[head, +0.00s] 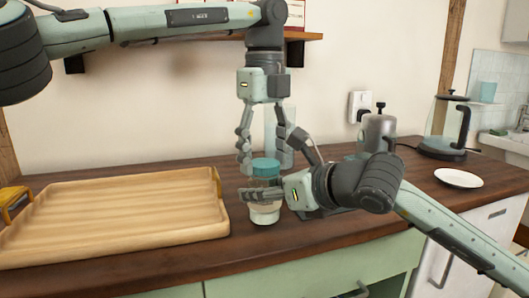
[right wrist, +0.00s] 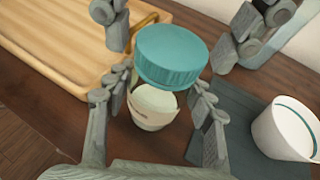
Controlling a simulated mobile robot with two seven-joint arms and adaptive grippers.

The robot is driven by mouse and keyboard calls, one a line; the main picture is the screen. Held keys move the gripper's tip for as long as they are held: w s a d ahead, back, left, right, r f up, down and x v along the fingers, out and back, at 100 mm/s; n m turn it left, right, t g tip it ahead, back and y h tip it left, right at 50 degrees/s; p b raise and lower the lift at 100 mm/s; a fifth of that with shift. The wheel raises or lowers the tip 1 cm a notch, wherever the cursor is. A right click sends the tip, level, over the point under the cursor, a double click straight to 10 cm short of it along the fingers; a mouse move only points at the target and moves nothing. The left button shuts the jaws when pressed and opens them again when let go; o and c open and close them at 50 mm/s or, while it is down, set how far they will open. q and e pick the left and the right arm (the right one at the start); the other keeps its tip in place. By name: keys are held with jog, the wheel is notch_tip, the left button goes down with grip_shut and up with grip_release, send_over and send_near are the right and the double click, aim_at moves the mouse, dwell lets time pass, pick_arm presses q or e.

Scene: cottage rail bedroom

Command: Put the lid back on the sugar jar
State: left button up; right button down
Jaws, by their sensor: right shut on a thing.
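The teal lid (head: 265,167) is at the top of the sugar jar (head: 265,213), which stands upright on the counter. In the right wrist view the lid (right wrist: 172,55) hides the rim of the jar (right wrist: 153,107), so I cannot tell whether it sits fully down. My left gripper (head: 265,164) points down with its fingers apart on either side of the lid; the right wrist view shows gaps between fingers and lid. My right gripper (head: 262,195) comes in from the right, shut on the jar's body below the lid; its fingers (right wrist: 163,108) flank the jar.
A wooden tray (head: 110,205) lies to the left. A white cup (right wrist: 285,130) stands on a dark mat (right wrist: 232,105) right of the jar. A metal canister (head: 378,128), a glass kettle (head: 445,125) and a white plate (head: 458,178) are to the right.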

pick_arm(q)
jog(key=c, duration=1)
jog(key=m, duration=2.2)
jog(key=shift+f+m, duration=0.1)
jog(key=shift+m, duration=0.3)
jog(key=m, duration=0.4)
jog(key=shift+m, duration=0.4)
jog(key=m, duration=0.3)
jog(key=shift+m, duration=0.3)
jog(key=o, duration=1.3)
